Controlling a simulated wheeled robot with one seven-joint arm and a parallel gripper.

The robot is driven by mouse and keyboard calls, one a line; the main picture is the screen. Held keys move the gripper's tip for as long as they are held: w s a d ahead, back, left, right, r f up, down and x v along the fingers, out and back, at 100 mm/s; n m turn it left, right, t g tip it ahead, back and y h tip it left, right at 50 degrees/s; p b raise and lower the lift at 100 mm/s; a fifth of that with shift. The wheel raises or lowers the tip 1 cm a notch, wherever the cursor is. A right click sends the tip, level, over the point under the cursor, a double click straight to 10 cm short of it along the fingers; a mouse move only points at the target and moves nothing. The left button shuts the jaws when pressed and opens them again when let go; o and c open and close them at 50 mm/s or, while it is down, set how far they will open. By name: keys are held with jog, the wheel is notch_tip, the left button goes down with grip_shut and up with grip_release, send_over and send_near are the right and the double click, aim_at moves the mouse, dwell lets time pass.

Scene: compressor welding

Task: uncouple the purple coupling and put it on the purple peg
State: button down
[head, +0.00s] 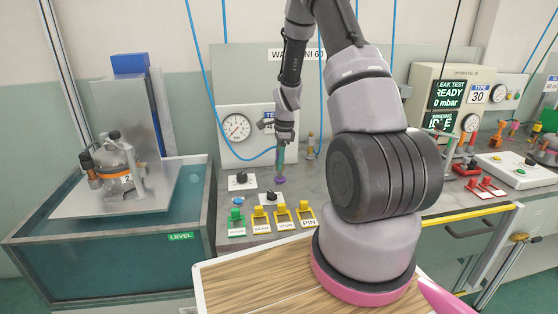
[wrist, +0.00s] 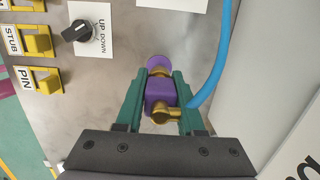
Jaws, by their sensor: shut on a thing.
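My gripper (head: 281,153) is over the grey bench in the head view, pointing down. In the wrist view its green fingers (wrist: 161,105) are shut on the purple coupling (wrist: 160,94), a block with a brass elbow on its near side. A blue hose (wrist: 208,85) runs from the elbow. Beyond the block a purple round part (wrist: 158,64) with brass on it shows near the bench; a purple part (head: 280,180) also shows under the fingers in the head view. I cannot tell whether the coupling touches it, nor which part is the purple peg.
A pressure gauge panel (head: 240,134) stands behind the gripper. A black knob (wrist: 77,31) and yellow labelled holders (wrist: 38,80) are on the bench. A water tank (head: 100,255) with a compressor (head: 117,170) is at left. The blue hose hangs from above.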

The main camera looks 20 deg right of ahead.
jog(key=shift+f, duration=0.75)
jog(key=shift+c, duration=2.2)
grip_release()
jog(key=shift+f, duration=0.1)
jog(key=r, duration=0.3)
jog(key=d+r, duration=0.1)
jog(key=r, duration=0.6)
jog(key=shift+s+d+r, duration=0.15)
jog(key=shift+r, duration=0.2)
jog(key=shift+r, duration=0.1)
